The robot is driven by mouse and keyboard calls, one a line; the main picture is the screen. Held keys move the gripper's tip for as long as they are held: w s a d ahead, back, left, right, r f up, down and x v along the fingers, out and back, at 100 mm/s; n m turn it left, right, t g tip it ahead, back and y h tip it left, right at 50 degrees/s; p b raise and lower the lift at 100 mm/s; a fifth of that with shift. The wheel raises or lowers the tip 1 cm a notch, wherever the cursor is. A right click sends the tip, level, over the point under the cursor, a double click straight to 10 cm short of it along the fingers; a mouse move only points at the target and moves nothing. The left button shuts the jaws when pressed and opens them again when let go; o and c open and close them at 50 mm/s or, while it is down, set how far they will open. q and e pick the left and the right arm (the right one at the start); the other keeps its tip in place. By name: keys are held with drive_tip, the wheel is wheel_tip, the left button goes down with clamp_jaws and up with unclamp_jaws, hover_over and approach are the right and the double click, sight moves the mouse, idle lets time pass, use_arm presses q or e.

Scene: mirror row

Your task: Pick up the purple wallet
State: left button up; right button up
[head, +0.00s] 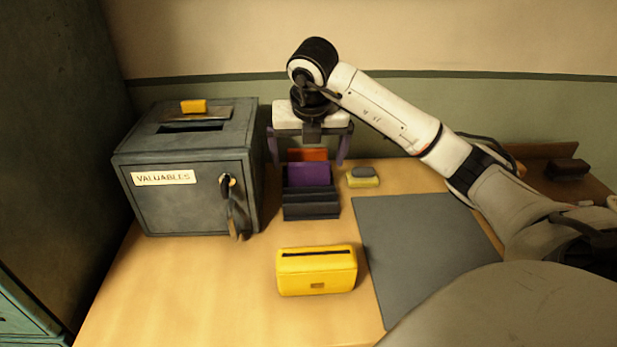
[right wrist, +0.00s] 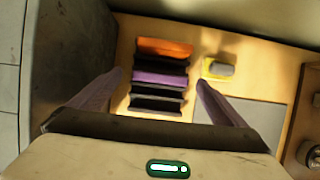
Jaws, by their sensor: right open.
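The purple wallet (head: 308,175) stands in a row on the wooden table, between an orange wallet (head: 308,154) behind it and dark wallets (head: 311,205) in front. The purple wallet also shows in the right wrist view (right wrist: 160,79), with the orange one (right wrist: 165,47) beyond it and the dark ones nearer. My right gripper (head: 308,158) is open above the row, its purple fingers to either side of it. In the right wrist view its fingers (right wrist: 160,84) flank the row with nothing between them held. My left gripper is not in view.
A grey metal box (head: 190,200) labelled VALUABLES stands close on the left, with keys in its door. A yellow-and-grey sponge-like item (head: 363,178) lies right of the row. A yellow pouch (head: 316,271) stands in front, beside a grey mat (head: 420,240). The wall is behind.

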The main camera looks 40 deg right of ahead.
sight(309, 163)
drive_tip(key=shift+x, duration=1.55)
drive_tip(key=c, duration=1.2)
